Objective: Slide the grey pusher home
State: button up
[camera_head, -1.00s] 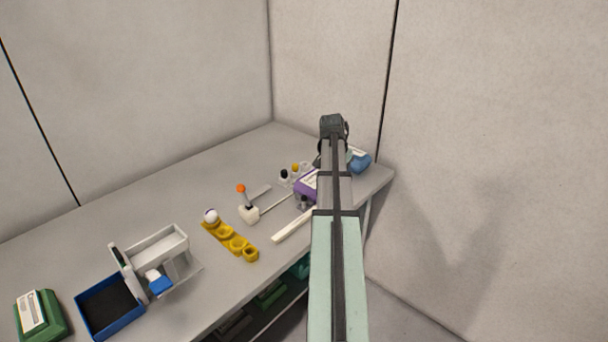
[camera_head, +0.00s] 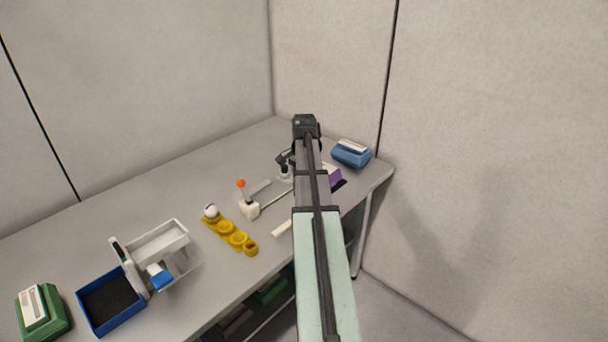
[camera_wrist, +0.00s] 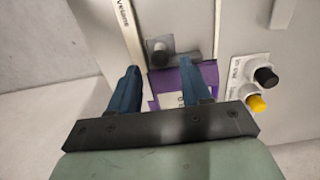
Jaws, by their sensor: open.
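In the wrist view a grey block with a round dark knob, which looks like the grey pusher (camera_wrist: 159,51), sits at the edge of a purple box (camera_wrist: 171,80). The two blue fingers of my gripper (camera_wrist: 168,68) are apart, with the pusher's knob seen between and just beyond their tips. I cannot tell whether they touch it. Nothing is held. In the head view my arm hides the pusher and most of the purple box (camera_head: 335,180).
A white labelled strip (camera_wrist: 128,22) runs beside the pusher. A black knob (camera_wrist: 265,77) and a yellow knob (camera_wrist: 255,103) stand close by. An orange-tipped lever (camera_head: 242,190), yellow egg holder (camera_head: 227,228) and blue box (camera_head: 351,153) are on the table.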

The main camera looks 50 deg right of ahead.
jog(key=shift+f, duration=2.2)
jog(key=shift+f, duration=0.45)
jog(key=c, duration=0.8)
jog(key=shift+a, duration=7.8)
jog(key=shift+c, duration=0.3)
jog(key=o, duration=0.9)
jog(key=shift+c, duration=0.2)
jog(key=shift+r, duration=0.1)
jog(key=shift+r, duration=2.95)
